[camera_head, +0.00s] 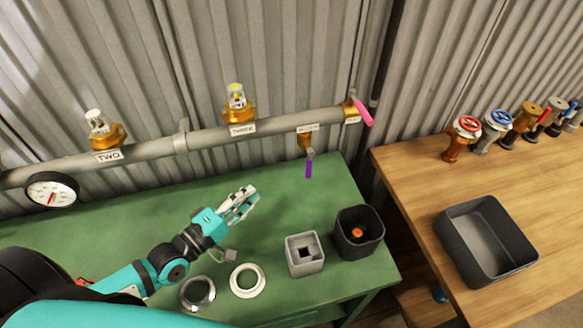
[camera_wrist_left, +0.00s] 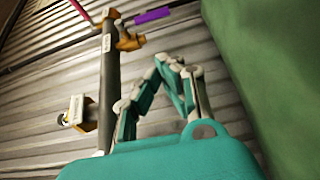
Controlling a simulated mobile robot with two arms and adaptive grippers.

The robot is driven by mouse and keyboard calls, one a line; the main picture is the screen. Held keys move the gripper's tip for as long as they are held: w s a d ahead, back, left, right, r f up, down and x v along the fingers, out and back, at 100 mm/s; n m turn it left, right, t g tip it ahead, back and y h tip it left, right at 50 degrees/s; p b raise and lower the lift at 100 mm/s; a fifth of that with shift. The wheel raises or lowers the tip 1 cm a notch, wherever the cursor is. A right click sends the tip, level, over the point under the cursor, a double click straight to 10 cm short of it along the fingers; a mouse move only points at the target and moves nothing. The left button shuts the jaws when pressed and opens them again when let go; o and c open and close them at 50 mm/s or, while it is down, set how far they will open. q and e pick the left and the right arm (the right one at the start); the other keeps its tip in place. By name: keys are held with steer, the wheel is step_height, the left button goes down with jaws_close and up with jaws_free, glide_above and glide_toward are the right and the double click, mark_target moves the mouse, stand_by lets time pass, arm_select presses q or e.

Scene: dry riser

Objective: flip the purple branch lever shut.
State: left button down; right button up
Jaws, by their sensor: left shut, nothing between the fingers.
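The purple branch lever (camera_head: 309,168) hangs downward from a brass branch valve (camera_head: 305,140) under the grey pipe, toward the right part of the green table. In the left wrist view the purple lever (camera_wrist_left: 153,15) shows near the top, beyond the fingers and apart from them. My left gripper (camera_head: 248,192) is shut and empty, to the left of the lever and a little lower in the picture, above the green table. In the left wrist view its fingers (camera_wrist_left: 178,65) are bent toward each other. My right gripper is in neither view.
The grey pipe (camera_head: 215,135) runs along the corrugated wall, with a pink lever (camera_head: 363,112) at its right end and a gauge (camera_head: 52,190) at left.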

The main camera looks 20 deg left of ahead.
mark_target(309, 164)
arm_select(q)
steer(key=s+d+p+x, duration=0.1)
steer(key=d+p+x, duration=0.1)
steer(key=x, duration=1)
steer(key=shift+d+p, duration=0.4)
steer(key=shift+p, duration=0.35)
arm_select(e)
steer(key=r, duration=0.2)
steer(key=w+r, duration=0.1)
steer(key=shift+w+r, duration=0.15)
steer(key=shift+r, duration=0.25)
arm_select(q)
steer(key=shift+w, duration=0.15)
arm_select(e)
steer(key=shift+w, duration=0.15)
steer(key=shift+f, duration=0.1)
